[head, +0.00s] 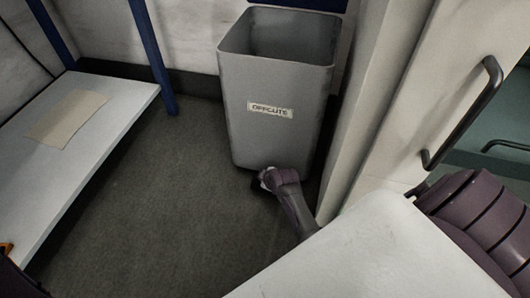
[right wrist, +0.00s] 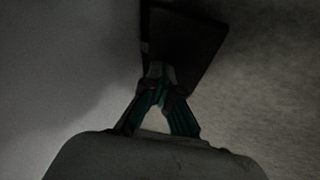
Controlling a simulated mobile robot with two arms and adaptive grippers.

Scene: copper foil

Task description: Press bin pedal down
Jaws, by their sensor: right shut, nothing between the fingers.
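The grey bin (head: 270,105) stands upright on the floor against the wall, with a white label on its front. Its top is open and I see into it. A dark blue edge (head: 300,4) shows behind its rim; I cannot tell whether it is a raised lid. My right gripper (head: 264,183) is low at the front foot of the bin, mostly hidden by my own wrist. In the right wrist view its fingers (right wrist: 158,73) are shut and empty, at the near end of a dark flat plate, probably the pedal (right wrist: 185,40). Contact is unclear.
A white bench (head: 95,130) with a beige sheet (head: 66,118) stands at left on blue posts. A pale cabinet with a dark handle (head: 470,115) is close on the right. A white surface (head: 375,255) fills the lower right. The floor (head: 150,215) between is clear.

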